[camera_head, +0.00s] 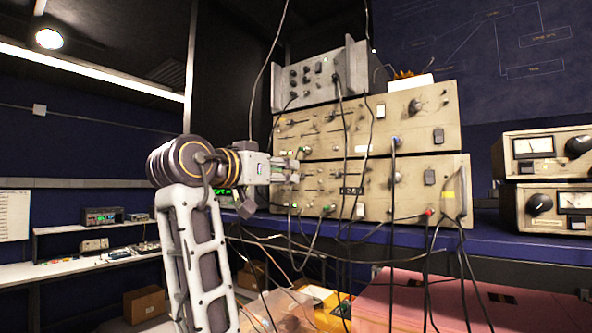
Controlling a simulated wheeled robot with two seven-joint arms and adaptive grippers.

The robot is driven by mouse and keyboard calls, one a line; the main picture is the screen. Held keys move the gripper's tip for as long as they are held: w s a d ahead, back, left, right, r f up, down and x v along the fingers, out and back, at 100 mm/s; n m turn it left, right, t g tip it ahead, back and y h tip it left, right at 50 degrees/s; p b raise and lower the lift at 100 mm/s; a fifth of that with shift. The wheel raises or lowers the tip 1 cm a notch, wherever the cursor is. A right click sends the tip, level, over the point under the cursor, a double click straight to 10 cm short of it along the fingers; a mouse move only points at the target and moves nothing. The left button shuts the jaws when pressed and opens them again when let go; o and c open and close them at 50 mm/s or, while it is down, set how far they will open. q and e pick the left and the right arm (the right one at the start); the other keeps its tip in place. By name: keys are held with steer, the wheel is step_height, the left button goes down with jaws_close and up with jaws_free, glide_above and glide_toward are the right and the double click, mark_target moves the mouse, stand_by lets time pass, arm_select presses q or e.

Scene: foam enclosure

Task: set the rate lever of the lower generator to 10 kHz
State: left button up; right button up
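The lower generator (412,200) is a wide beige unit with knobs, sockets, small levers and a dark display on its front. It stands on the blue bench, under a similar upper generator (430,127).
Several cables hang across both generator fronts and below the bench edge (480,238). A grey unit (318,75) sits on top of the stack. Two beige meter units (545,170) stand to the right. A pink case (400,300) lies below the bench.

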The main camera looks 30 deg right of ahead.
mark_target(300, 173)
steer(key=shift+p+x, duration=0.75)
steer(key=shift+x, duration=2.05)
jaws_close()
